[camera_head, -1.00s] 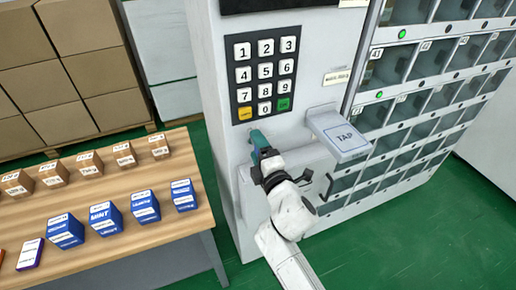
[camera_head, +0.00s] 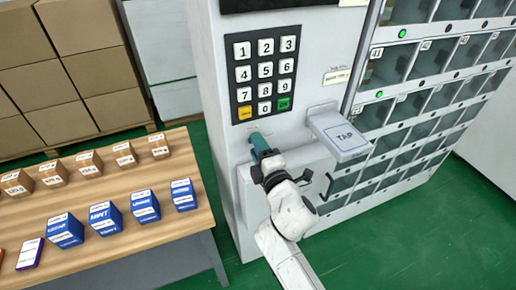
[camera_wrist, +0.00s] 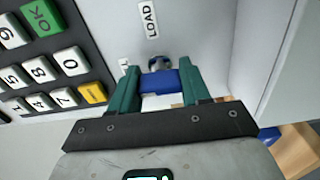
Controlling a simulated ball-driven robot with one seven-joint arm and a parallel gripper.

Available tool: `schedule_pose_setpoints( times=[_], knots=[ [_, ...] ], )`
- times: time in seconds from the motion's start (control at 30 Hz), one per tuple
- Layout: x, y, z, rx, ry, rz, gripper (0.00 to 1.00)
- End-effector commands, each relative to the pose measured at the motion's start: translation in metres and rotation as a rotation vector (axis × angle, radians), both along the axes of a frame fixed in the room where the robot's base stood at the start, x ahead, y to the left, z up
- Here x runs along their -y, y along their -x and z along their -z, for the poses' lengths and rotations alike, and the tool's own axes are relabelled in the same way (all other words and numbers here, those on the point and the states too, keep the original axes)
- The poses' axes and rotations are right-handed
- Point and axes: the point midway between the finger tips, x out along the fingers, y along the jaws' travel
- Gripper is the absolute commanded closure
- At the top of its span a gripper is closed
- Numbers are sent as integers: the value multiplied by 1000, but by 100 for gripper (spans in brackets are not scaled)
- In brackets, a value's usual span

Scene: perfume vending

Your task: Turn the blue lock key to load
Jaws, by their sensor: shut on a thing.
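The blue lock key (camera_wrist: 159,81) sits in its round metal lock (camera_wrist: 159,62) on the front of the vending machine, as the wrist view shows. My gripper (camera_wrist: 160,83) is shut on the key, with a green finger on each side of it. A LOAD label (camera_wrist: 149,20) is on the panel by the lock. In the head view my gripper (camera_head: 260,143) is at the machine front below the keypad; the key itself is hidden there. I cannot tell the key's exact angle.
The keypad (camera_head: 264,77) is just above the gripper. A TAP reader (camera_head: 341,134) juts out to its right, beside glass-fronted compartments (camera_head: 407,105). A wooden table (camera_head: 120,222) with blue and brown boxes stands at the left.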

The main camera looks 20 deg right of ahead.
Motion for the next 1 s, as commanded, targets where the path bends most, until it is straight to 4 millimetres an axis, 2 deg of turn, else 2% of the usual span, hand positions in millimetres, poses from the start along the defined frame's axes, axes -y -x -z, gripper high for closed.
schedule_pose_setpoints(
  times=[0.37,1.0],
  knots=[
    [0,0,3,-1,-236,0,84],
    [-1,0,5,-1,-845,-1,84]
  ],
)
